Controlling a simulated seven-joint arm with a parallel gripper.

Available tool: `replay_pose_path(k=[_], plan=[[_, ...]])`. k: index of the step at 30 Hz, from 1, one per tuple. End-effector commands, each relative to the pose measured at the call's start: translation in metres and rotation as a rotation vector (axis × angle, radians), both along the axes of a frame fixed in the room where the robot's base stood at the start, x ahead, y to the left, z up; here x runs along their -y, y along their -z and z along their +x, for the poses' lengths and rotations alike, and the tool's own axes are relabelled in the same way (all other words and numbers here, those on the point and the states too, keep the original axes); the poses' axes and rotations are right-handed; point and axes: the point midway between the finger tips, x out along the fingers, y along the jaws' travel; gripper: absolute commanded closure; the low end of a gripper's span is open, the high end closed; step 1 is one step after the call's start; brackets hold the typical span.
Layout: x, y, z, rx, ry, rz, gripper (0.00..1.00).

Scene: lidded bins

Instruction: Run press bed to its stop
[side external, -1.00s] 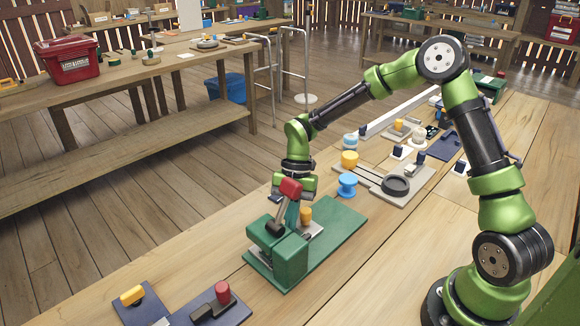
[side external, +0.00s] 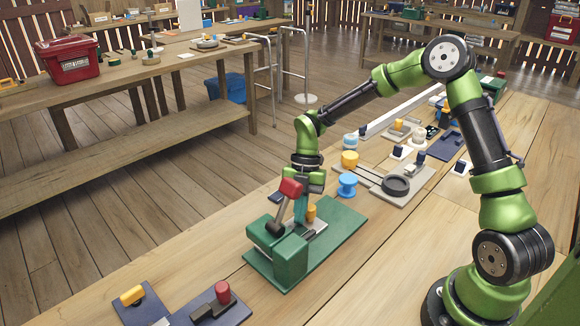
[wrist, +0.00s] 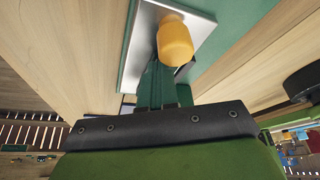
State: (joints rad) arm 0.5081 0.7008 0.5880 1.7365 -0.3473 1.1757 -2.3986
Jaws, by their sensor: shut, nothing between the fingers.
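The press is a green block (side external: 291,262) on a green base plate (side external: 340,228), with a red-tipped lever (side external: 290,188) standing over it. The press bed is a pale metal plate (side external: 319,228) that sticks out from the block and carries an upright orange knob (side external: 311,212). My gripper (side external: 300,216) is shut and empty, pointing down on the block side of the knob. In the wrist view the fingers (wrist: 157,84) are beside the orange knob (wrist: 175,43), over the metal plate (wrist: 140,45). The fingertips are partly hidden, and I cannot tell whether they touch the knob.
A blue spool (side external: 347,185) and a grey fixture with a dark ring (side external: 396,186) lie beyond the base plate. Dark blue plates with a yellow handle (side external: 132,295) and a red knob (side external: 223,292) lie at the near end. Bare bench lies to the right of the press.

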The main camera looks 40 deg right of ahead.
Motion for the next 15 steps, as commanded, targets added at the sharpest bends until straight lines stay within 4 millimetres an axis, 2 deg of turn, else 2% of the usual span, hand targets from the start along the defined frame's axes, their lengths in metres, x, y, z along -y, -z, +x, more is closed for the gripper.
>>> replay_pose_path(k=[15], plan=[[0.017,0.000,0.000,0.001,0.002,-0.002,1.00]])
